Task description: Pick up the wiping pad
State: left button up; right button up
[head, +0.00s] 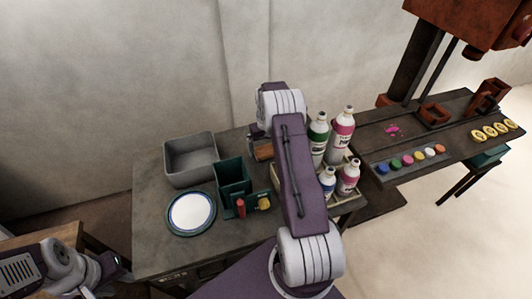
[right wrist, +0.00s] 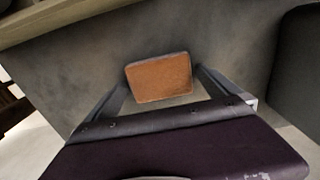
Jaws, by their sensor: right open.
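The wiping pad is an orange-brown block (right wrist: 158,78), seen between the two fingers of my right gripper (right wrist: 163,84) in the right wrist view. The fingers stand apart, and I cannot tell whether either touches the pad. In the head view a brown part of the pad (head: 264,152) shows on the table beside my right arm, which hides much around it. My right gripper (head: 258,134) is mostly hidden there by its own arm. My left gripper (head: 108,272) is low at the left, away from the pad, and its fingers are unclear.
A grey bin (head: 191,155), a dark green holder (head: 232,175) and a blue-rimmed plate (head: 191,212) stand left of my right arm. Several bottles (head: 341,133) stand to its right. A further bench carries coloured pots (head: 406,159), a pink spot (head: 392,129) and a red-brown machine (head: 465,25).

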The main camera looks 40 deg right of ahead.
aim_at(266, 150)
jog(key=c, duration=1.2)
jog(key=shift+o, duration=0.2)
notch_tip(266, 150, up, 10)
jog(key=shift+p, duration=0.45)
